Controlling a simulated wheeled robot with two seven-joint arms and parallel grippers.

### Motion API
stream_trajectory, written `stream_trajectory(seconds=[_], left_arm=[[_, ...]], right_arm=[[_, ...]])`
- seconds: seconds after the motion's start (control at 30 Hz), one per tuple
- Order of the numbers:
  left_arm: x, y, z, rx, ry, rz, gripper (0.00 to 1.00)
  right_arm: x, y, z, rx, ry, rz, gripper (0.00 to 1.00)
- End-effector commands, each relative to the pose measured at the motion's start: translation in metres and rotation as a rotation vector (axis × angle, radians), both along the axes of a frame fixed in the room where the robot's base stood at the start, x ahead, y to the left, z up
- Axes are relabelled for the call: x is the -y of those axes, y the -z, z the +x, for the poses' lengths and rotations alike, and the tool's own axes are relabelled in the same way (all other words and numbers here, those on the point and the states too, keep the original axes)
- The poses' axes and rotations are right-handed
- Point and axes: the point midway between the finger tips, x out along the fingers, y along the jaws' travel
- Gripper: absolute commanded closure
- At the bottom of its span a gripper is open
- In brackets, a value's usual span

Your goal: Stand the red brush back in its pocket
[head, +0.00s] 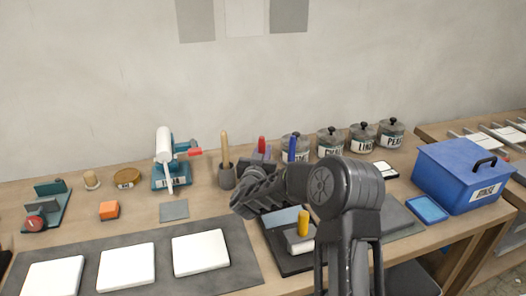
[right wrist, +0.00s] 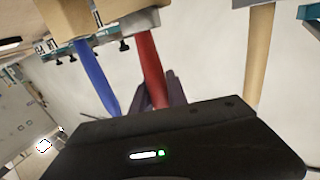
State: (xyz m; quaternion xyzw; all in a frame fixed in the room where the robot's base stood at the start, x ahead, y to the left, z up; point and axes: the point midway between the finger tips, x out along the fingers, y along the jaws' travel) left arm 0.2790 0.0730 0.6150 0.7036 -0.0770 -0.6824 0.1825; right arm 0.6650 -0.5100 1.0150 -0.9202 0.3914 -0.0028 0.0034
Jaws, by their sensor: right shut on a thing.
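The red brush (head: 262,145) shows in the head view as a short red handle tip just above my right gripper (head: 258,172). In the right wrist view the red brush (right wrist: 150,68) runs as a long handle down between the fingers (right wrist: 166,92), which are shut on it. A blue brush (head: 292,149) stands to its right in the head view and beside it in the right wrist view (right wrist: 96,77). A tan block (right wrist: 75,15) lies at the handles' far ends; whether the red brush sits in a pocket there I cannot tell. My left gripper is out of view.
A grey cup (head: 227,178) with a wooden-handled tool (head: 225,148) stands left of my gripper. Several lidded jars (head: 330,143) line the back. A blue box (head: 462,178) stands right. White tiles (head: 200,252) lie on a dark mat in front.

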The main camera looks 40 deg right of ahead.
Motion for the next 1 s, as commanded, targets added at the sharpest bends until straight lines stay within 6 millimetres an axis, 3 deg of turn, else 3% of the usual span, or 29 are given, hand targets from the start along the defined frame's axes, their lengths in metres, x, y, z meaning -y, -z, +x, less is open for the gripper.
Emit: stream_trajectory(seconds=[0.77,0.8,1.0], left_arm=[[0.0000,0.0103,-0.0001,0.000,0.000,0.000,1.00],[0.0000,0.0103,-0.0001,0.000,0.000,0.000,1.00],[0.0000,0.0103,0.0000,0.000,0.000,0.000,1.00]], right_arm=[[0.0000,0.0114,0.0001,0.001,0.000,-0.001,1.00],[-0.0001,0.0114,0.0002,0.000,0.000,0.000,0.79],[0.0000,0.0115,0.0001,0.000,0.000,0.000,0.62]])
